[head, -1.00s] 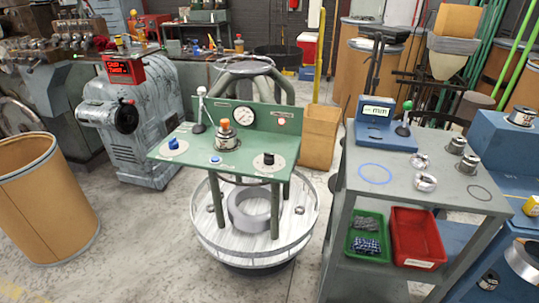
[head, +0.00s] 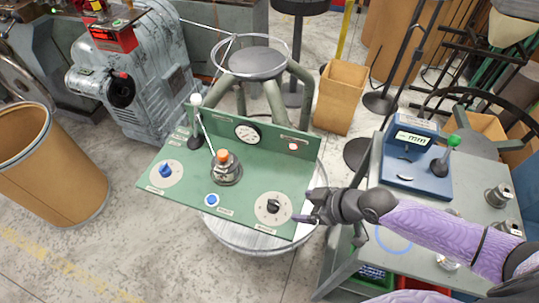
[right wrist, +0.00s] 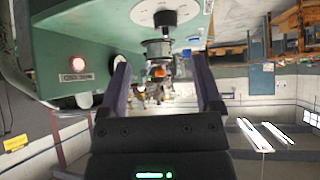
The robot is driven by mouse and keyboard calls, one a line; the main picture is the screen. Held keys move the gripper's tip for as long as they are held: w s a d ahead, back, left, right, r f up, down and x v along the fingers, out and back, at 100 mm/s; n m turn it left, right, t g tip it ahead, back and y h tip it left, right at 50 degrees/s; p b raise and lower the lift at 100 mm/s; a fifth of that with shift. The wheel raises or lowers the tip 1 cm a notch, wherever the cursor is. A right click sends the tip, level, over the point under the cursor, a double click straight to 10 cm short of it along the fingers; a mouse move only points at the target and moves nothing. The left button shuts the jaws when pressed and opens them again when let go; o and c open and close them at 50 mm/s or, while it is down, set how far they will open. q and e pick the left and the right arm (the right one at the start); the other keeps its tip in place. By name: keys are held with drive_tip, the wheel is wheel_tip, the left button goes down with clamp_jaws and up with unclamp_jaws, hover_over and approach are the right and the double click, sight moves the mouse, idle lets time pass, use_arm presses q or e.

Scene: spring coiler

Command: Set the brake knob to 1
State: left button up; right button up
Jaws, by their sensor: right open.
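The green panel (head: 240,203) carries two round dials. The right dial (head: 266,216) is white with a black knob (head: 273,207). The left dial (head: 157,182) is pale with a blue knob (head: 166,170). The labels and numbers are too small to read, so I cannot tell which knob is the brake. My right gripper (head: 306,205) is open at the panel's right edge, beside the black knob and apart from it. In the right wrist view the black knob (right wrist: 165,18) appears beyond and above the open fingers (right wrist: 162,70), with nothing between them. My left gripper is out of view.
An orange-topped metal post (head: 226,168), a white-balled lever (head: 196,101), a blue button (head: 211,200) and a gauge (head: 248,132) are on the panel station. A grey cart (head: 440,212) with a blue mm display (head: 414,138) stands to the right.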

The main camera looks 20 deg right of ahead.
sight(278, 205)
drive_tip(key=b+x, duration=0.1)
drive_tip(key=x, duration=0.2)
drive_tip(key=b+x, duration=0.1)
drive_tip(key=x, duration=0.1)
drive_tip(key=a+b+x, duration=0.1)
drive_tip(key=x, duration=0.2)
drive_tip(key=shift+w+a+r, duration=0.1)
drive_tip(key=shift+w, duration=0.05)
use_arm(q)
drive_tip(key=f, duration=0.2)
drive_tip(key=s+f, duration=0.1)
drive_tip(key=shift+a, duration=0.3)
use_arm(e)
drive_tip(key=shift+w+a+f, duration=0.2)
drive_tip(key=shift+a+f, duration=0.05)
drive_tip(key=shift+a, duration=0.05)
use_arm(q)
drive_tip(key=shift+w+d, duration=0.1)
